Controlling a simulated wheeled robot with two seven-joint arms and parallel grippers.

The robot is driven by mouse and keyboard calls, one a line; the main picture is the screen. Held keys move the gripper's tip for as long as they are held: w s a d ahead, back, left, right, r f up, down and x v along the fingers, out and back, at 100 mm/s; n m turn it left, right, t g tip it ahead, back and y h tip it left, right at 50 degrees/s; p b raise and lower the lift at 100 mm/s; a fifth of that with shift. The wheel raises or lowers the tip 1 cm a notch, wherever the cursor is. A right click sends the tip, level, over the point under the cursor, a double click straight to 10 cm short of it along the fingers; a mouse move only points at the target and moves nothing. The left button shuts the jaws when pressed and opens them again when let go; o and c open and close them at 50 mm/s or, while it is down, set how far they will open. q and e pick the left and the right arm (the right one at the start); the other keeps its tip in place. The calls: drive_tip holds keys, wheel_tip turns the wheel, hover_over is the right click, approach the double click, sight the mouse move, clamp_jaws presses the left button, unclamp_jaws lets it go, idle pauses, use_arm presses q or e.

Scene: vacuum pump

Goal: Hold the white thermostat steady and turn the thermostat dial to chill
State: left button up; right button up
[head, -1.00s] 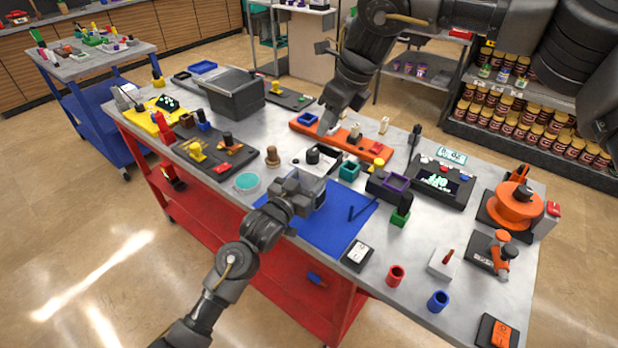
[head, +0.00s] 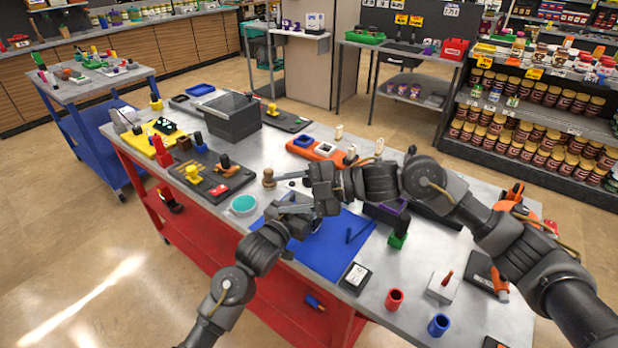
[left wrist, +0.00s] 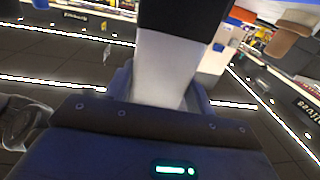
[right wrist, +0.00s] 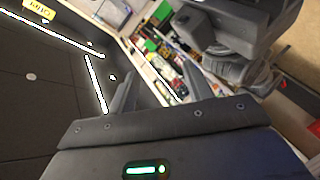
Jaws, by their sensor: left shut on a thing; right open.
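In the left wrist view a white block with a black upper part, which looks like the thermostat (left wrist: 165,70), stands between the fingers of my left gripper (left wrist: 160,95), shut on it. In the head view my left gripper (head: 303,212) is over the blue mat, and the thermostat is mostly hidden by the grippers. My right gripper (head: 287,193) is open, just beyond the left one, with its fingers pointing left. It also shows open in the right wrist view (right wrist: 155,88), with nothing clearly gripped. The dial and its markings cannot be made out.
The blue mat (head: 325,258) lies under the grippers. A wooden knob (head: 268,179) and a teal-topped round dish (head: 243,205) stand to the left. An orange tray (head: 325,150) lies behind. Red (head: 394,299) and blue (head: 438,325) cups stand at the front right.

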sight(309, 178)
drive_tip(key=w+d+f+m+t, duration=0.1)
drive_tip(key=d+f+m+t, duration=0.1)
drive_tip(key=d+m+t, duration=0.4)
drive_tip(key=w+d+f+m+t, duration=0.1)
drive_tip(key=w+d+m+t, duration=0.1)
drive_tip(key=d+m, duration=0.8)
drive_tip(key=shift+m, duration=0.3)
drive_tip(key=x, duration=1.3)
drive_tip(key=shift+s+a, duration=0.25)
drive_tip(key=shift+s, duration=0.05)
drive_tip(key=c, duration=0.9)
drive_tip(key=shift+t, duration=0.4)
drive_tip(key=shift+c, duration=0.3)
drive_tip(key=shift+m+t+h, duration=0.6)
drive_tip(key=shift+m+t, duration=0.2)
